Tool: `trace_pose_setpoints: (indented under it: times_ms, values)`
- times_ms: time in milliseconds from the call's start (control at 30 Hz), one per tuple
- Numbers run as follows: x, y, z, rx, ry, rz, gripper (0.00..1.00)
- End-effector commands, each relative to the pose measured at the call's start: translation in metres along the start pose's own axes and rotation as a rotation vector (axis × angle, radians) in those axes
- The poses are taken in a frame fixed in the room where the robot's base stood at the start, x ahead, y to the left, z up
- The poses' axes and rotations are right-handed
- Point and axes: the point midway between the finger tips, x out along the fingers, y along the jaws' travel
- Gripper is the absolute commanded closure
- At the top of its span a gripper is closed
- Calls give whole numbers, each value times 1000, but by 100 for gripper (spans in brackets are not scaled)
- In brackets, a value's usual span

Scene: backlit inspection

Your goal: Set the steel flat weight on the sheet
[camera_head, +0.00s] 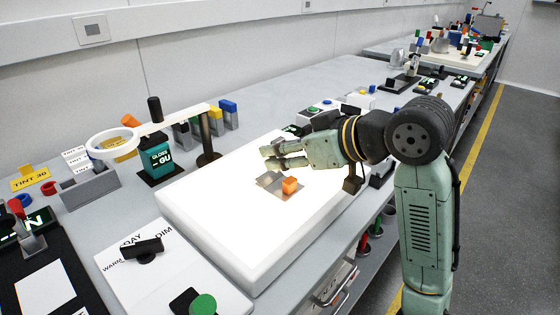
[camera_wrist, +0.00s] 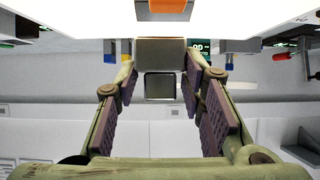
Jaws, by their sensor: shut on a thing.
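My gripper (camera_head: 270,157) is over the glowing white light panel (camera_head: 215,225), toward its far side. In the wrist view my gripper (camera_wrist: 160,75) is shut on the steel flat weight (camera_wrist: 160,50), a grey block with a square face between the two fingertips.
A ring magnifier (camera_head: 113,143) on an arm and post stands left of the panel, near a teal container (camera_head: 157,161). Blue and yellow blocks (camera_head: 229,113) stand behind. A white board (camera_head: 170,262) with a black piece lies at the front left. The panel's near part is bare.

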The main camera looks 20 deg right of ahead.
Motion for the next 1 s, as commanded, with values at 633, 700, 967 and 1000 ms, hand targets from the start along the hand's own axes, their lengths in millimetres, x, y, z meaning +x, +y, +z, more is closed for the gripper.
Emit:
trace_pose_setpoints:
  times_ms: [633, 700, 967, 1000]
  values:
    - [24, -4, 28, 0, 2, 0, 100]
    - [25, -4, 29, 0, 2, 0, 100]
    - [26, -4, 32, 1, 0, 0, 55]
    - [26, -4, 32, 1, 0, 0, 53]
